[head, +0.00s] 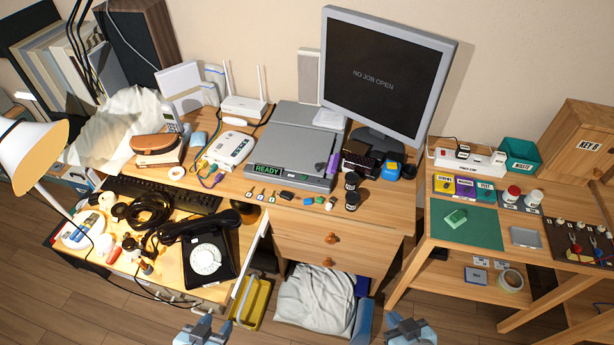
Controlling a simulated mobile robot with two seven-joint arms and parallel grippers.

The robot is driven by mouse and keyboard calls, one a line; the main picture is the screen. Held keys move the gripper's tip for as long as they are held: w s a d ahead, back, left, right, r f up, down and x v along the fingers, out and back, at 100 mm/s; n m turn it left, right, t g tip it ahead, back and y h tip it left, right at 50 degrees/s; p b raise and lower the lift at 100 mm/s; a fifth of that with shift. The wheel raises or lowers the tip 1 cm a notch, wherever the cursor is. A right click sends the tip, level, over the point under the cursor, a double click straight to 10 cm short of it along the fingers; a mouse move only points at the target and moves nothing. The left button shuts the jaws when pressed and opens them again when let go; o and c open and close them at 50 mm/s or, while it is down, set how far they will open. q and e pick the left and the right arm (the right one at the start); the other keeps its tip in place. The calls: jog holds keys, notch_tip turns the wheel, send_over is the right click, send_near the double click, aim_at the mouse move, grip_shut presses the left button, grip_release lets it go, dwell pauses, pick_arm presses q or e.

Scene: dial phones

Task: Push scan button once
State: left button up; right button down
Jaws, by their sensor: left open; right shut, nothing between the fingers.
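The grey scanner (300,142) sits on the desk left of the monitor, with its lid closed. Its front panel has a lit display (267,170) reading "READY" in green. The scan button is too small to make out with certainty on the front panel. My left gripper (203,328) is open and empty at the bottom edge, low in front of the desk and well apart from the scanner. My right gripper (411,328) is shut with nothing in it, at the bottom edge right of the drawers, also far from the scanner.
The monitor (385,75) reads "NO JOB OPEN". A black dial phone (207,255) and cables fill the left side. A wooden side table (455,215) stands right. Floor between desk and table is clear.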

pick_arm(q)
jog(key=shift+w+r, duration=0.2)
jog(key=shift+w, duration=0.2)
